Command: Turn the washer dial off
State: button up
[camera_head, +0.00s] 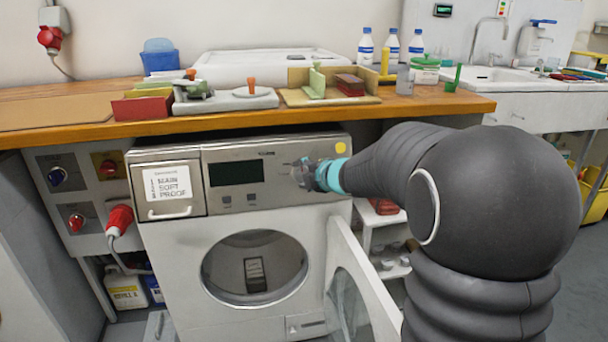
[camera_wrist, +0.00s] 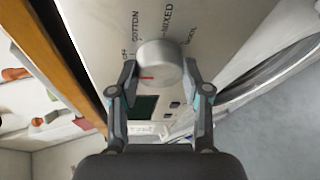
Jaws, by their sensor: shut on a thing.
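The washer (camera_head: 232,225) stands under the wooden counter, with its dial at the right end of the control panel. My gripper (camera_head: 312,175) is at that end of the panel and hides the dial in the head view. In the wrist view my gripper (camera_wrist: 160,70) is shut on the pale round dial (camera_wrist: 160,62), one finger on each side. A red mark on the dial points to the picture's left, toward the OFF side. The labels OFF, COTTON, MIXED and one like WOOL curve around it. Exact alignment with OFF is hard to tell.
The washer door (camera_head: 362,290) hangs open to the right below my arm. The counter edge (camera_head: 240,122) runs just above the panel, with trays and small items on top. A red plug (camera_head: 119,218) sits at the left.

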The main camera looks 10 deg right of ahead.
jog(key=o, duration=1.2)
jog(key=shift+c, duration=0.2)
jog(key=v, duration=1.2)
